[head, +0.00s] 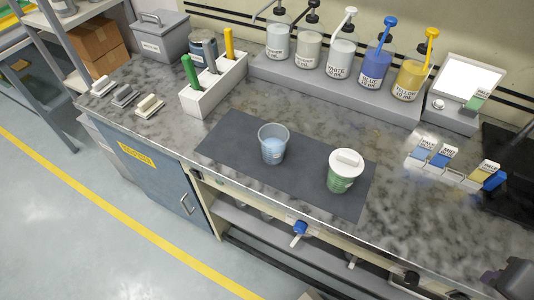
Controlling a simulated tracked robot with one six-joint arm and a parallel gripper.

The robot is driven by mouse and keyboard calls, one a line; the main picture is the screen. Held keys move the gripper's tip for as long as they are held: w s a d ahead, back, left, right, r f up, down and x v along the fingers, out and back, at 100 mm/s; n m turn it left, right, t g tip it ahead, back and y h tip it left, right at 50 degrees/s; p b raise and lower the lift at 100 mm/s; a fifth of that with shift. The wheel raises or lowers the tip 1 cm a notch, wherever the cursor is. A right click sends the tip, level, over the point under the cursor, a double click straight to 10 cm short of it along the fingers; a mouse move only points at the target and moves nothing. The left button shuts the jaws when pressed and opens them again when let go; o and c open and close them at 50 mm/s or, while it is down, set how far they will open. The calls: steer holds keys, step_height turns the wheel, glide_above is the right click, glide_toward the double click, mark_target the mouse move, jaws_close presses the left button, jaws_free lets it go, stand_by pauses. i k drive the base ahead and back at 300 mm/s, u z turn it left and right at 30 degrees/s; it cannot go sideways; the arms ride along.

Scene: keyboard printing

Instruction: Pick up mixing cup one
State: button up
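A clear cup (272,145) with pale blue in it stands upright and open on the dark grey mat (232,136) in the head view. A second cup (342,180), with a white lid and a green lower part with a label, stands on the same mat to its right. The cups are apart. I cannot read a number on either cup, so I cannot tell which is mixing cup one. My gripper's fingers are not in view. A dark grey shape at the lower right corner may be part of my arm.
Pump bottles (340,62) stand on a grey stand (300,78) behind the mat. A white holder (215,92) with coloured sticks stands at the back left. A rack of labelled cards (450,172) and a black tray (510,150) are at the right. The mat around the cups is clear.

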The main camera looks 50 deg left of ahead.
mark_target(274, 138)
steer(key=u, duration=0.05)
steer(key=k, duration=1.55)
steer(key=u, duration=1.75)
steer(key=i, duration=1)
steer(key=u, duration=0.05)
